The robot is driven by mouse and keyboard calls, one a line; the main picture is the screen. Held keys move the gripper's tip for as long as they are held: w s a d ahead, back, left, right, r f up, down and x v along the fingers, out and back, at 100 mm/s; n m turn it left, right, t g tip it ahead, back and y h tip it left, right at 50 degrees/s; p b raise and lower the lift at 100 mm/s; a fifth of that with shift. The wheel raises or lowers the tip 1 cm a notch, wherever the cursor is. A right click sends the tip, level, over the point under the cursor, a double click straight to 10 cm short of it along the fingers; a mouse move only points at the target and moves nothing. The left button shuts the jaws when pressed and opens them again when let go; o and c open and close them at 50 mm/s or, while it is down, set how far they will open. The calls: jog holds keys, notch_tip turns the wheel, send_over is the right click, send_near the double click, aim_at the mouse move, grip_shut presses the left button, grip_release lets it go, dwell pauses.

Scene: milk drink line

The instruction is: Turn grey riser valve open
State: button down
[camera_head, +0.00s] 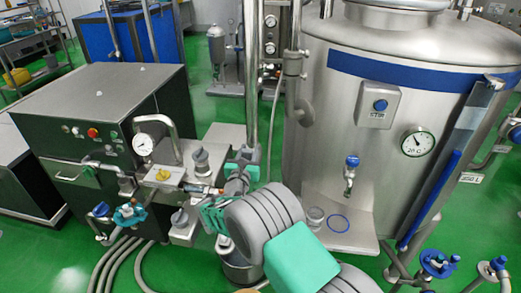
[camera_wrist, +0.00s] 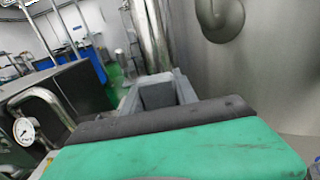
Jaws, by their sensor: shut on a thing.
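The steel riser pipe (camera_head: 252,75) runs upright at the middle of the head view, left of the big tank. The grey riser valve (camera_head: 238,180) sits low on it, and my gripper (camera_head: 232,186) is around it, shut on its grey handle. The fingers and the arm hide much of the valve, so I cannot tell its handle angle. In the wrist view a grey block-shaped part (camera_wrist: 162,92) stands just beyond the teal edge of my wrist, in front of the pipe; I cannot tell whether it is the handle or a finger.
The steel tank (camera_head: 385,130) with a dial and a small blue-topped tap (camera_head: 350,172) stands close on the right. A dark cabinet (camera_head: 95,120) with a pressure gauge (camera_head: 143,144) and a teal handwheel (camera_head: 130,214) is on the left. Hoses lie on the green floor.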

jog(key=shift+r, duration=0.25)
jog(key=c, duration=1.4)
grip_release()
jog(key=shift+a, duration=0.1)
jog(key=o, duration=0.4)
jog(key=shift+f, duration=0.2)
jog(key=shift+o, duration=0.2)
jog(key=s+a+b, duration=0.1)
jog(key=s+b, duration=0.1)
jog(key=s, duration=0.5)
jog(key=shift+s, duration=0.3)
jog(key=shift+a, duration=0.15)
